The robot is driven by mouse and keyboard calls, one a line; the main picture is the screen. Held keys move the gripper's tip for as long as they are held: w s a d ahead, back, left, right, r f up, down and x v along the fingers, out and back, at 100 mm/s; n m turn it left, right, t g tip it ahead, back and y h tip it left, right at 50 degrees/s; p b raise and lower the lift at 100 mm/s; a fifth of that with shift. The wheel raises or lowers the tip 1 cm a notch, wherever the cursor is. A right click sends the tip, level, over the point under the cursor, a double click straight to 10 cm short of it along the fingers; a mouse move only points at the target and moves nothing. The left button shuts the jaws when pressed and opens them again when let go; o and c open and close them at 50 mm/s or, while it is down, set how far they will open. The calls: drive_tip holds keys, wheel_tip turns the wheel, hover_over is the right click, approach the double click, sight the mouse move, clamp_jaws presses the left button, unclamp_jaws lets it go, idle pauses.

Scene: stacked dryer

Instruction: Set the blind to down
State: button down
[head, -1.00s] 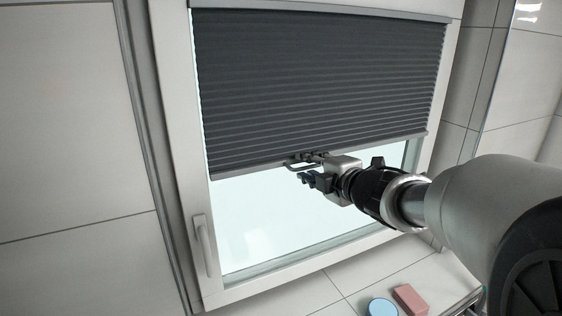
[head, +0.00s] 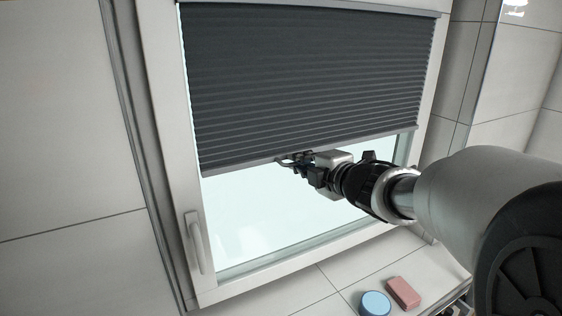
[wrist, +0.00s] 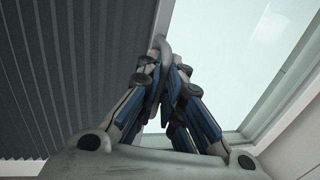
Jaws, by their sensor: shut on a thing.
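The dark grey pleated blind (head: 310,85) covers the upper part of the window in the head view, with bright glass bare below its bottom rail (head: 235,167). A small loop handle (head: 284,162) sits on that rail. My gripper (head: 296,162) is at the handle and shut on it. In the wrist view, my gripper (wrist: 163,75) has its fingers closed together around the grey handle (wrist: 162,46), and the blind (wrist: 60,75) fills the left side. The fingers hide part of the handle.
The window frame (head: 168,130) has a white window handle (head: 198,243) at its lower left. A blue round item (head: 375,303) and a pink block (head: 403,292) lie on the tiled ledge (head: 330,285) below. The glass area under the blind is free.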

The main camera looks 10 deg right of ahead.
idle(0.4)
wheel_tip(320, 180, down, 37)
drive_tip(key=b, duration=3.4)
drive_tip(key=shift+r, duration=0.2)
drive_tip(key=shift+f, duration=0.1)
drive_tip(key=c, duration=2)
unclamp_jaws()
drive_tip(key=shift+s, duration=0.1)
drive_tip(key=shift+o, duration=1.4)
drive_tip(key=shift+r, duration=0.2)
